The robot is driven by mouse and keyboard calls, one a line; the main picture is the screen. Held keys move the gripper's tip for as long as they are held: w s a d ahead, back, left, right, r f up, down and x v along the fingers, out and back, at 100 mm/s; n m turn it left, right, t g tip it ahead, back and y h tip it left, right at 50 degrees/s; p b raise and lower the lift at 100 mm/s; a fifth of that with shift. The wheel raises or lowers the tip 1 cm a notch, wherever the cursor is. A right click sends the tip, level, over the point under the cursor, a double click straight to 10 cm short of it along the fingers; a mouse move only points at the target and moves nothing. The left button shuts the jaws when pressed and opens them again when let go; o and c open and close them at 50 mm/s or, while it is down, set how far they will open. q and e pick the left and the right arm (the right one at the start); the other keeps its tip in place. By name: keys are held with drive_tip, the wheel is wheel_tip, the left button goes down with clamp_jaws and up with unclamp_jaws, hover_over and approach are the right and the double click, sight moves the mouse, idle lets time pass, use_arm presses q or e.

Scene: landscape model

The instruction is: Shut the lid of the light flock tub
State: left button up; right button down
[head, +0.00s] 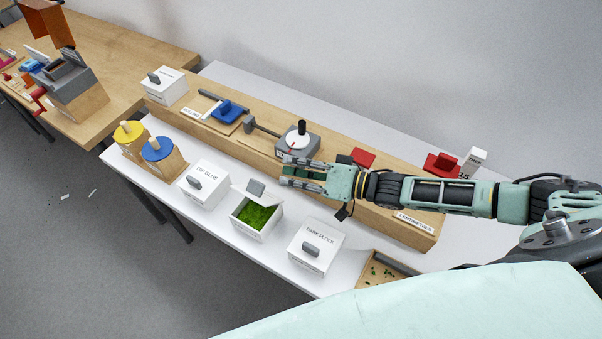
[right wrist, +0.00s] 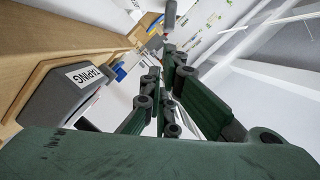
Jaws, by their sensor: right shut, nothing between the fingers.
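The light flock tub (head: 238,223) is a white box with bright green flock (head: 255,214) inside, on the white table's front part in the head view. Its white lid (head: 271,200) stands open, tilted up at the back of the tub, with a grey handle (head: 256,187) on it. My right gripper (head: 285,171) is shut and empty, above and behind the tub and to the right of the lid, apart from it. Its dark green fingers also show in the right wrist view (right wrist: 160,90), where I cannot make out the tub. My left gripper is not in view.
The shut dark flock tub (head: 317,246) stands right of the open tub, and a shut glue tub (head: 204,184) stands left. Behind runs a wooden raised shelf (head: 390,225) with a grey dial device (head: 299,141). A wooden tray (head: 366,283) with green bits lies front right.

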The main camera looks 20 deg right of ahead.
sight(260, 188)
drive_tip(key=b+x, duration=0.1)
drive_tip(key=x, duration=0.4)
drive_tip(key=shift+w+a, duration=0.1)
idle(0.3)
